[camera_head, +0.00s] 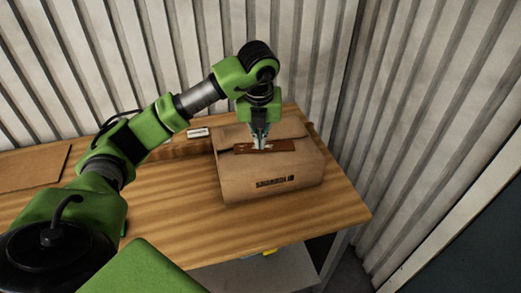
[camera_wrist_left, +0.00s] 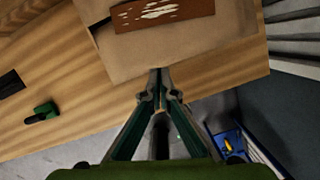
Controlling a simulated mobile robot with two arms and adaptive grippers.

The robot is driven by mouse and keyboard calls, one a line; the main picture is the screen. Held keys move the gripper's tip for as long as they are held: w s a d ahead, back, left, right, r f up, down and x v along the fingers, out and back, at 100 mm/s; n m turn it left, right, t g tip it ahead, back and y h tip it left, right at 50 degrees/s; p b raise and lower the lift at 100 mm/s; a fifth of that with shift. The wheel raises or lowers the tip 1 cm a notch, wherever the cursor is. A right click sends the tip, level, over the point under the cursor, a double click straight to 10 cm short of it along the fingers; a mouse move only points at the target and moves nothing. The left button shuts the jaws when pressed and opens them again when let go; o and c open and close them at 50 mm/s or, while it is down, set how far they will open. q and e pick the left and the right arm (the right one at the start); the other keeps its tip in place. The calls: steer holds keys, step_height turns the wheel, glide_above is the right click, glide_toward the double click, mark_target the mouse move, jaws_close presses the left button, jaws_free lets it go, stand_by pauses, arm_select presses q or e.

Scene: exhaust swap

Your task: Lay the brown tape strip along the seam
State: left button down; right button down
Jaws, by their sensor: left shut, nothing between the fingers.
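A closed brown cardboard box (camera_head: 232,180) stands on the wooden table, with dark print on its front. The brown tape strip (camera_head: 283,146) lies across the top of the box, roughly along the edge of its flap. The strip also shows in the left wrist view (camera_wrist_left: 195,9), with pale uneven patches on its surface. My left gripper (camera_head: 259,146) points down over the strip in the head view; its shut fingertips (camera_wrist_left: 160,75) hold nothing. I cannot tell whether they touch the strip. The seam under the strip is hidden. My right gripper is out of view.
The wooden table (camera_head: 310,220) has free room in front of the box. Corrugated walls (camera_head: 290,50) stand close behind and right. A blue bin (camera_wrist_left: 232,142) sits below.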

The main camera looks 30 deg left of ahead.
mark_target(261, 156)
arm_select(q)
steer(key=p+x, duration=0.3)
steer(key=x, duration=0.6)
steer(key=shift+s+a+p, duration=0.1)
steer(key=shift+p, duration=0.2)
steer(key=shift+w+a+f+p, duration=0.15)
steer(key=shift+w+a+p, duration=0.25)
steer(key=shift+w, duration=0.2)
steer(key=shift+w+a+f+p, duration=0.15)
steer(key=shift+w+a+p, duration=0.1)
steer(key=shift+w+p, duration=0.25)
steer(key=shift+w+a+f, duration=0.15)
steer(key=shift+w+a, duration=0.3)
steer(key=shift+w, duration=0.3)
